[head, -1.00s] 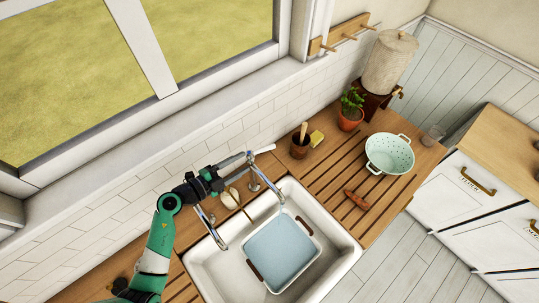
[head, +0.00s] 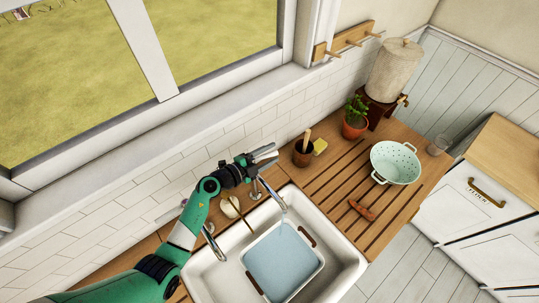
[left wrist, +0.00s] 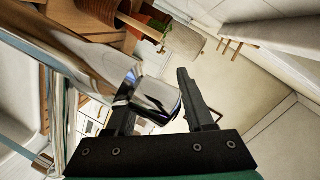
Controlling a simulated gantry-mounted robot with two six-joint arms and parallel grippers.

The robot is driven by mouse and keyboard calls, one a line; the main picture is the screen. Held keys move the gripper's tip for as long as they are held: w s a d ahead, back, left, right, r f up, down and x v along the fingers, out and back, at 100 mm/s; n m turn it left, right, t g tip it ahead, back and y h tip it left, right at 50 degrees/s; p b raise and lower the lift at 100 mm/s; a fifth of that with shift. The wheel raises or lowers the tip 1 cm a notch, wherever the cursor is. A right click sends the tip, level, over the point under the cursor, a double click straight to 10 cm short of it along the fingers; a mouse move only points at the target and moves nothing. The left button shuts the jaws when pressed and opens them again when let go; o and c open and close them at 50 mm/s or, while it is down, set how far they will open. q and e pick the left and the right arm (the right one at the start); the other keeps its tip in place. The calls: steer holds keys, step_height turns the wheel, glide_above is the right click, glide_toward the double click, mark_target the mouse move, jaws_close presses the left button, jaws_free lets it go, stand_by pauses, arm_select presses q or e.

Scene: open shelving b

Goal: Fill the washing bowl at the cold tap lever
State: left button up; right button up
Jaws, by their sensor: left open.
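The washing bowl (head: 278,258), pale blue with a pale rim and brown handles, sits in the white sink (head: 345,255). I cannot tell whether it holds water. Two chrome taps stand at the sink's back edge. The right tap's spout (head: 272,196) reaches over the bowl; the left tap's spout (head: 213,243) is partly behind my arm. My left gripper (head: 265,155) is open at the top of the right tap, whose lever it mostly hides. In the left wrist view, a chrome piece (left wrist: 150,95), seemingly the tap lever, lies between the fingers (left wrist: 162,105). My right gripper is out of view.
On the wooden drainboard right of the sink are a brush pot (head: 303,153), a yellow sponge (head: 320,146), a potted plant (head: 355,118), a mint colander (head: 396,163) and a brown brush (head: 361,210). The tiled wall and window sill (head: 190,135) are close behind the gripper.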

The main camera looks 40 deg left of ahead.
arm_select(q)
jaws_close()
stand_by(1.3)
